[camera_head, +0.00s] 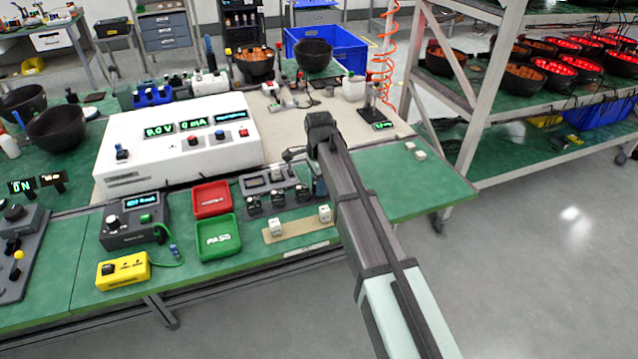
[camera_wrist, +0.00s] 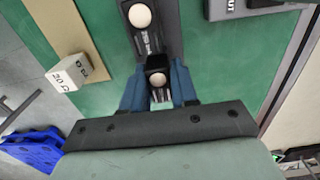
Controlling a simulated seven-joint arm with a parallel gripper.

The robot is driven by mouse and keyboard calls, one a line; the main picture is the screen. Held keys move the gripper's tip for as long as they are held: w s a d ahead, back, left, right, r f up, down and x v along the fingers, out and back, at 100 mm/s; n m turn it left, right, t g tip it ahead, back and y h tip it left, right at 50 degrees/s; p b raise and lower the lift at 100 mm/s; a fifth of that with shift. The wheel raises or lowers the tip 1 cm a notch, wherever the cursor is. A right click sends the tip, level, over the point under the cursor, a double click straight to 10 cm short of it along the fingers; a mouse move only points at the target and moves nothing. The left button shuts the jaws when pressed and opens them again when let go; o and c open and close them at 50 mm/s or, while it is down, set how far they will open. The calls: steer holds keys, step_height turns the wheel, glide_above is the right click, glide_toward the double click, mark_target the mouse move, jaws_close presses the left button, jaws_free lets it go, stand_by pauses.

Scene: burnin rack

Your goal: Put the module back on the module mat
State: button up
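White cube modules with dark markings (camera_head: 276,226) (camera_head: 324,213) stand at either end of the tan module mat (camera_head: 300,229) on the front bench edge. One marked cube (camera_wrist: 68,72) on the mat (camera_wrist: 62,22) also shows at the left of the wrist view. My gripper (camera_wrist: 158,76) points down at the dark test fixture (camera_wrist: 160,30), right of that cube. Its blue fingers stand on either side of a small dark block with a pale round knob. Whether they touch it is unclear. In the head view my arm hides the fingers.
The fixture row (camera_head: 272,188) lies behind the mat. A red tray (camera_head: 211,198) and green PASS tray (camera_head: 219,238) are to its left, with a yellow box (camera_head: 123,271). A white power supply (camera_head: 180,146) stands behind. Two small white cubes (camera_head: 415,150) lie right, near clear green bench.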

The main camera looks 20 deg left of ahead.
steer(key=o, duration=0.4)
steer(key=shift+o, duration=0.2)
step_height(320, 180, up, 12)
steer(key=shift+r, duration=0.15)
stand_by(0.4)
stand_by(0.4)
